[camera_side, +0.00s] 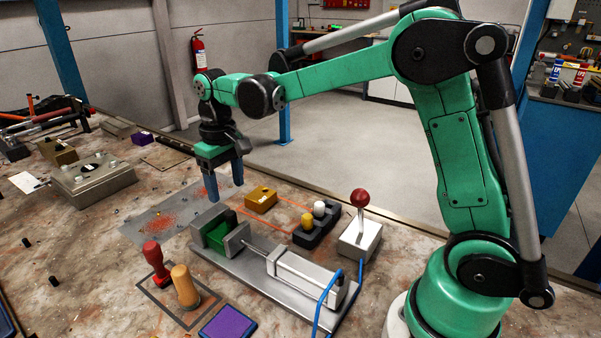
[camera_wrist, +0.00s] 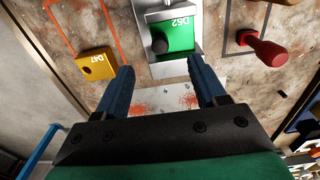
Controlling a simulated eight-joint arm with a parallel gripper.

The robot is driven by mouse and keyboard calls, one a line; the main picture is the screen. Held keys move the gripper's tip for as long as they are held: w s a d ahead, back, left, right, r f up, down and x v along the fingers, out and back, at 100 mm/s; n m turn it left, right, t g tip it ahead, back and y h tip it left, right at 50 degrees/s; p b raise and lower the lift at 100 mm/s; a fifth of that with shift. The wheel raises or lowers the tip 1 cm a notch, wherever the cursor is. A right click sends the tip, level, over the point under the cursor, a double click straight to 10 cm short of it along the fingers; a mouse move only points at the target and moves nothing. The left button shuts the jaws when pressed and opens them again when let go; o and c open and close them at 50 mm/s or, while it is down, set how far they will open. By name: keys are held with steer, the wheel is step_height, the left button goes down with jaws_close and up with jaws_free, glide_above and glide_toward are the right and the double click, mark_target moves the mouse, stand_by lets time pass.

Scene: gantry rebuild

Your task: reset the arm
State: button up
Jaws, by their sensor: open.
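My gripper (camera_side: 226,188) hangs with its two blue fingers pointing down, open and empty, above the bench behind the clamp fixture (camera_side: 238,242). In the wrist view the fingers (camera_wrist: 160,72) are spread apart with nothing between them. A green block (camera_side: 213,236) with a black knob sits between the fixture's jaws. In the wrist view the green block (camera_wrist: 178,38) reads D52 and lies beyond the fingertips.
A red-knobbed lever box (camera_side: 358,240) and a dark block with yellow and white knobs (camera_side: 316,228) stand right of the fixture. Red (camera_side: 156,262) and orange (camera_side: 184,287) handled stamps and a purple pad (camera_side: 228,326) are in front.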

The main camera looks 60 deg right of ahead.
steer(key=s+r+t, duration=0.2)
steer(key=s+t, duration=0.5)
steer(key=s, duration=0.5)
steer(key=shift+s+a, duration=0.2)
steer(key=shift+a, duration=0.2)
